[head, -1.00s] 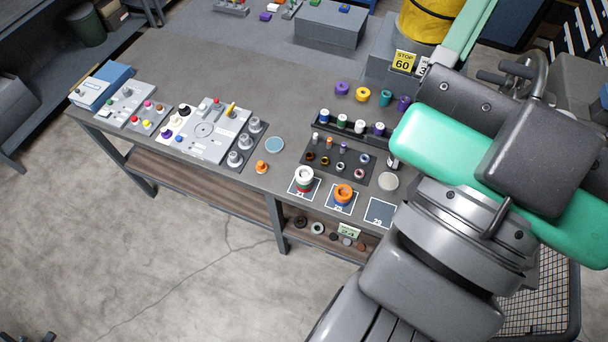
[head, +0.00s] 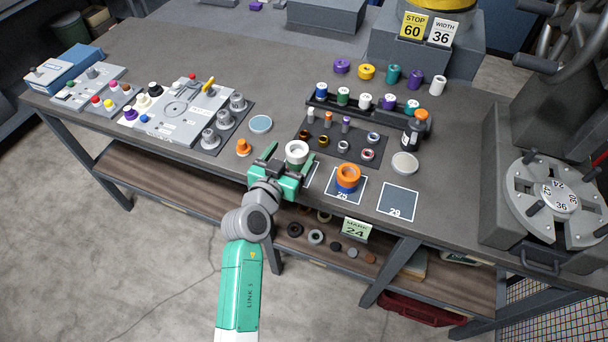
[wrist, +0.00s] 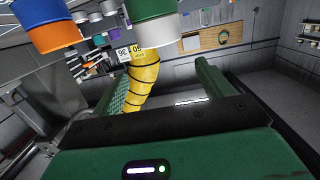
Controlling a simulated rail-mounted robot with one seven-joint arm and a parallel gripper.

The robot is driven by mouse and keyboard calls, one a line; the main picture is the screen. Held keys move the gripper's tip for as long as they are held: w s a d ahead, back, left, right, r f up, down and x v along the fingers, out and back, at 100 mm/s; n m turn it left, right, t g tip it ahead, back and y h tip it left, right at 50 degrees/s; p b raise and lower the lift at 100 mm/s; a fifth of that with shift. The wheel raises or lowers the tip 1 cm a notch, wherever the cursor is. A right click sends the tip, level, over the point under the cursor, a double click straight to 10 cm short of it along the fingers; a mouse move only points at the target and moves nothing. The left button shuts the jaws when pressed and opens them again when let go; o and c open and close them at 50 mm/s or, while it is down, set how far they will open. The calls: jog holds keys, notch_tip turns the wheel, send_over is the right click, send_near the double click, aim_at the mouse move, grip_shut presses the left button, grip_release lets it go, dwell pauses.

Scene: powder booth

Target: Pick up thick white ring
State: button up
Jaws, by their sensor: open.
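The thick white ring (head: 297,148) is on top of a stack at the left marked square on the bench. In the wrist view, the white ring (wrist: 153,43) shows with a green ring (wrist: 150,8) against it. My gripper (head: 289,156) is open and empty. In the head view its two fingers appear on either side of the white ring, and its body hides the lower stack. In the wrist view, the fingers (wrist: 163,72) point toward the stack, and the white ring shows above the fingertips in the picture. No contact is visible.
An orange and blue ring stack (head: 347,178) stands close on the right, on square 25. Square 29 (head: 398,202) is empty. Behind are a dark tray (head: 328,148) of small parts and a row of spools. An orange piece (head: 243,147) stands to the left.

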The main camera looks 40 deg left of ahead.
aim_at(300, 145)
jog(key=f, duration=0.1)
jog(key=a+f, duration=0.1)
jog(key=f, duration=0.1)
jog(key=shift+s+a+f, duration=0.15)
jog(key=shift+s+f, duration=0.05)
jog(key=shift+s, duration=0.2)
jog(key=shift+x, duration=1.5)
jog(key=x, duration=0.1)
jog(key=b+x, duration=0.1)
jog(key=x, duration=0.3)
jog(key=shift+w+d, duration=0.1)
jog(key=shift+d, duration=0.35)
jog(key=shift+r, duration=0.1)
jog(key=shift+c, duration=0.5)
jog(key=c, duration=1.1)
